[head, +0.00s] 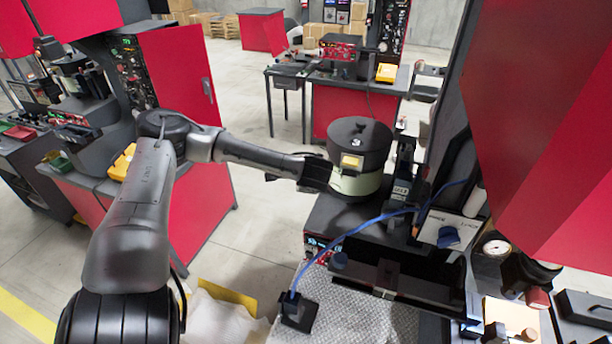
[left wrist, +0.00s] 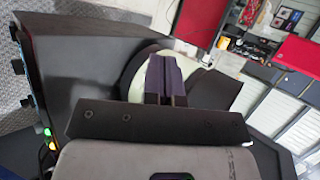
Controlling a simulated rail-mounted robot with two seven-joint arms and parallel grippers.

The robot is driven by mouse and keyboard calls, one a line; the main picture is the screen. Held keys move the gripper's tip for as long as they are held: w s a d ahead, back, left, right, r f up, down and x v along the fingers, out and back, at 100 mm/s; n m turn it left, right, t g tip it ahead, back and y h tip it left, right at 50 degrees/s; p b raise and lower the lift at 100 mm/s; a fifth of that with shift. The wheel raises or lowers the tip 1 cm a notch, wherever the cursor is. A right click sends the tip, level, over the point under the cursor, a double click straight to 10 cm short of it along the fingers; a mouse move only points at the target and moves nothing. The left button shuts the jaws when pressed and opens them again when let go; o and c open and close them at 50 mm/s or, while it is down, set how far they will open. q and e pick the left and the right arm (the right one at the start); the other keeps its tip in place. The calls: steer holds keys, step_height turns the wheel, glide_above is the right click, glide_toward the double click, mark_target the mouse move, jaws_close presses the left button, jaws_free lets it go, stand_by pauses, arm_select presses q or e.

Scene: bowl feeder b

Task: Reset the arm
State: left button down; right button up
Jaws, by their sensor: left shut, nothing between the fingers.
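My left arm reaches in from the left to the bowl feeder (head: 361,145), a dark round bowl with a black lid and a pale greenish lower band. My left gripper (head: 325,175) is at the feeder's left side. In the left wrist view my left gripper (left wrist: 166,78) is shut and empty, with its dark fingers together in front of the feeder's pale band (left wrist: 140,70). I cannot tell whether the fingertips touch the bowl. The feeder stands on a dark base box (head: 345,215) with lit buttons on its front. My right gripper is not in view.
A blue cable (head: 345,237) runs from a small black block (head: 298,310) on a textured grey mat (head: 355,320) to the machine at right. Red panels (head: 545,110) hang at upper right. A red cabinet (head: 195,190) stands behind my arm. Open floor lies between the workstations.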

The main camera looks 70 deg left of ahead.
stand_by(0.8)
arm_select(q)
steer(key=s+d+f+m+t+h, duration=0.1)
steer(key=s+d+f+t+h, duration=0.1)
steer(key=s+d+f, duration=0.5)
steer(key=s+d+f+m+t+h, duration=0.1)
steer(key=s+d+f+h, duration=0.15)
steer(key=d+f, duration=0.75)
steer(key=s+d+f+n+h, duration=0.1)
steer(key=s+d+n+h, duration=0.15)
steer(key=d, duration=0.55)
steer(key=s+d+f+n+g+h, duration=0.1)
steer(key=s+d+f, duration=0.15)
steer(key=d, duration=0.55)
steer(key=s+d+f+n+h, duration=0.1)
steer(key=s+d+n+h, duration=0.15)
steer(key=d, duration=0.55)
step_height(320, 180, up, 14)
steer(key=m+p, duration=0.1)
steer(key=p, duration=1.2)
steer(key=shift+a+f+y, duration=0.2)
steer(key=shift+a+y, duration=0.05)
steer(key=shift+y, duration=0.1)
